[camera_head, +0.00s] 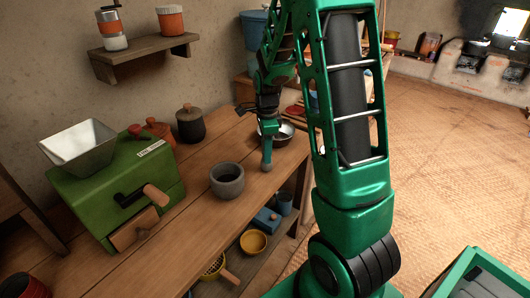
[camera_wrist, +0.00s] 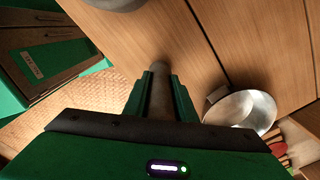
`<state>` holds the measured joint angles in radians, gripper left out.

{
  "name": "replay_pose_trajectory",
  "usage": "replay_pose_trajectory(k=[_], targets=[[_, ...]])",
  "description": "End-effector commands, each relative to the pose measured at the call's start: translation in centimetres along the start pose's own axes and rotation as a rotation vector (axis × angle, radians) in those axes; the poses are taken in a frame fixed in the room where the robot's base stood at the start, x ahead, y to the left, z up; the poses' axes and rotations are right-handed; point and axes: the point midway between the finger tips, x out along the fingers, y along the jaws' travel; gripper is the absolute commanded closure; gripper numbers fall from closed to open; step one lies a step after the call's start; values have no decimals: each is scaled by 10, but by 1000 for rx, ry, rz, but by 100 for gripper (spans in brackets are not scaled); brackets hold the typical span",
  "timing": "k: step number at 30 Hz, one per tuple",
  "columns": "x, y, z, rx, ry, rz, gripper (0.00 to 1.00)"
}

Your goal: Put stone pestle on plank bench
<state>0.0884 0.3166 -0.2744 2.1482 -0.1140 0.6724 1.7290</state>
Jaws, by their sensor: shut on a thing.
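The stone pestle (camera_wrist: 159,95) is a grey-brown rod held between the two green fingers of my gripper (camera_wrist: 160,88) in the wrist view. In the head view my gripper (camera_head: 267,148) points down, with the pestle's rounded grey end (camera_head: 266,166) showing just below it. The wooden plank bench (camera_head: 200,215) runs along the wall, and the pestle's end is over or at its top near the front edge. I cannot tell whether it touches the wood. The bench top also shows in the wrist view (camera_wrist: 190,50). The fingers hide part of the pestle.
A grey stone mortar (camera_head: 227,181) stands left of my gripper. A metal pan (camera_head: 284,135) is close behind it. A green grinder (camera_head: 115,190) and lidded jars (camera_head: 190,124) stand farther left. A lower shelf holds a yellow bowl (camera_head: 253,241). Bare bench lies around the mortar.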

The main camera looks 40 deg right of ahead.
Motion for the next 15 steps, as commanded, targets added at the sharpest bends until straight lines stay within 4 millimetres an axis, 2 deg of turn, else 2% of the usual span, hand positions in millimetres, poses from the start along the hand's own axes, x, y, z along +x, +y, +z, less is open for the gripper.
replay_pose_trajectory(k=[1,2,3,15], targets=[[1,0,0,0,0,0,100],[1,0,0,0,0,1,69],[1,0,0,0,0,1,59],[-4,0,0,0,0,-1,57]])
